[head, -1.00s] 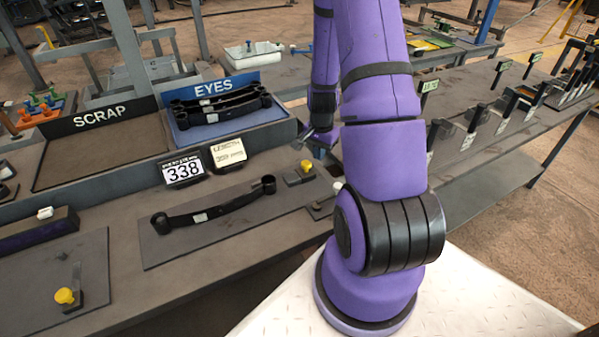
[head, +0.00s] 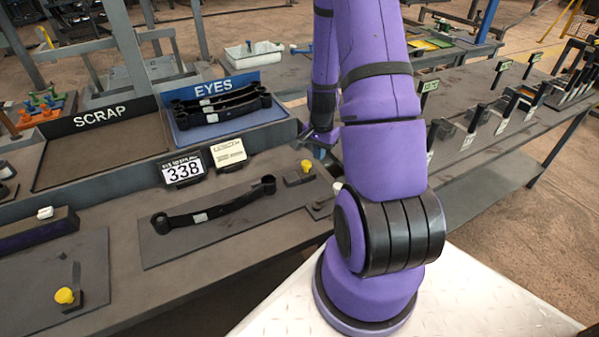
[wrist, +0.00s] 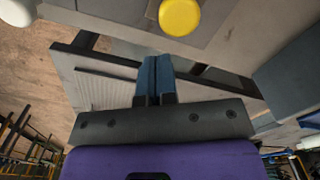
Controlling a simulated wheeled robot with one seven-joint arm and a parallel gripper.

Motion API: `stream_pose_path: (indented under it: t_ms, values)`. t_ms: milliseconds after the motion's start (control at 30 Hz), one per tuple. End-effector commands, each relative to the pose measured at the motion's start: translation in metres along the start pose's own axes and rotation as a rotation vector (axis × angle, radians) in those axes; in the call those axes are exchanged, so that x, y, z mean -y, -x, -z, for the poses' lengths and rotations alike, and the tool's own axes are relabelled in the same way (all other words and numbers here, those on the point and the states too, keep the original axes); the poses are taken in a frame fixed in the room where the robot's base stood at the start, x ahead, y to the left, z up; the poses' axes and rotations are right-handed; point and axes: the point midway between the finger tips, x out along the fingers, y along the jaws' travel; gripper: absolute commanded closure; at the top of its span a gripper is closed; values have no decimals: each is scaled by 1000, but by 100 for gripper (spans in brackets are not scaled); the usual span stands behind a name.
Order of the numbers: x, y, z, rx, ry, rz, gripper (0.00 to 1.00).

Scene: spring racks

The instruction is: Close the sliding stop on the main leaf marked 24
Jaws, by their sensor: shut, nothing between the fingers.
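A dark main leaf (head: 215,205) with an eye at each end lies on a grey plate on the bench in the head view. Its small pale tag is too small to read, so I cannot tell whether it says 24. A yellow knob (head: 306,166) on a small block stands just past its right eye. Another yellow knob (head: 65,296) is at the lower left. My gripper (head: 318,140) is above the bench's right end, partly hidden by my arm. In the wrist view its blue fingers (wrist: 155,78) are together and empty, apart from a yellow knob (wrist: 180,16).
A 338 sign (head: 183,170) and a pale card (head: 229,153) stand behind the leaf. The EYES tray (head: 272,112) holds several leaves; the SCRAP tray (head: 100,160) looks empty. A bench (head: 470,160) with upright dark holders is at the right.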

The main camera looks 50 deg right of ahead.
Motion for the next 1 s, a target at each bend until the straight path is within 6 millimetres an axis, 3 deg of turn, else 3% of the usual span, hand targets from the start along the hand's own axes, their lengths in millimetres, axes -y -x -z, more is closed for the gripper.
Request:
stream_pose_path:
  t_ms: [467,1000]
  values:
    - [0,-1,0,1,0,0,100]
    - [0,-19,0,1,0,-1,100]
